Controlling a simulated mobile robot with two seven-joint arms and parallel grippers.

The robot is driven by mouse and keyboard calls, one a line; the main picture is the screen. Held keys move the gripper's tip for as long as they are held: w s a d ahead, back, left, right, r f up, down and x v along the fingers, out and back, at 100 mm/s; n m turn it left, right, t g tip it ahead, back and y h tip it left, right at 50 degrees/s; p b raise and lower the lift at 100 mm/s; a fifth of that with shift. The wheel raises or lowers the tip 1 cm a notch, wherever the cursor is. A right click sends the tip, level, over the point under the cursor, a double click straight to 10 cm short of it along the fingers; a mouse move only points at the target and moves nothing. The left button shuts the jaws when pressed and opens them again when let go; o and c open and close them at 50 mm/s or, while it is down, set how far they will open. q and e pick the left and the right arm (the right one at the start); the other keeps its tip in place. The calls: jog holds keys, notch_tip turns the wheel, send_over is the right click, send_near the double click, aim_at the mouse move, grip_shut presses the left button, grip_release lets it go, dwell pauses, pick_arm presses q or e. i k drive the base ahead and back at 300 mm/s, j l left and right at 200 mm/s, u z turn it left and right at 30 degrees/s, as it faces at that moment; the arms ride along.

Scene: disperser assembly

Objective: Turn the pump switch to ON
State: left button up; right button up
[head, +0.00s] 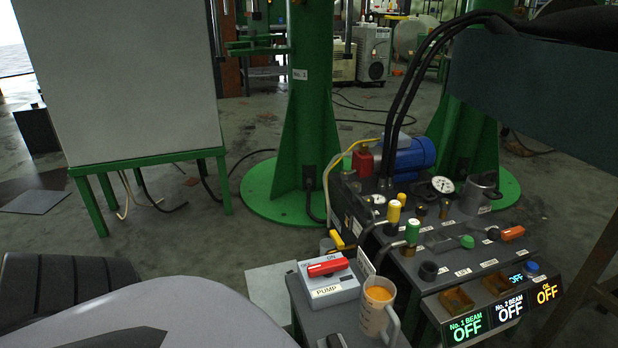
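The pump switch (328,265) is a red bar-shaped knob on a light grey box (343,293) at the lower middle of the head view. An "ON" label sits just behind the knob, and a "PUMP" label is on the near side of the box. The knob lies almost crosswise in the picture, its right end slightly higher. I cannot tell for sure which setting it points to. Neither of my grippers shows in this view, so nothing is seen touching the switch.
A measuring jug (378,312) with orange liquid stands right beside the switch box. The control console (455,262) to the right carries valves, gauges and lit "OFF" displays (483,318). A blue motor (411,157) and black hoses are behind. A green-legged white board (125,80) stands left.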

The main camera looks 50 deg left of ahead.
aim_at(327, 268)
jog(key=k+j, duration=0.15)
jog(key=j, duration=0.2)
jog(key=k+j, duration=0.2)
jog(key=j, duration=0.7)
jog(key=i, duration=0.25)
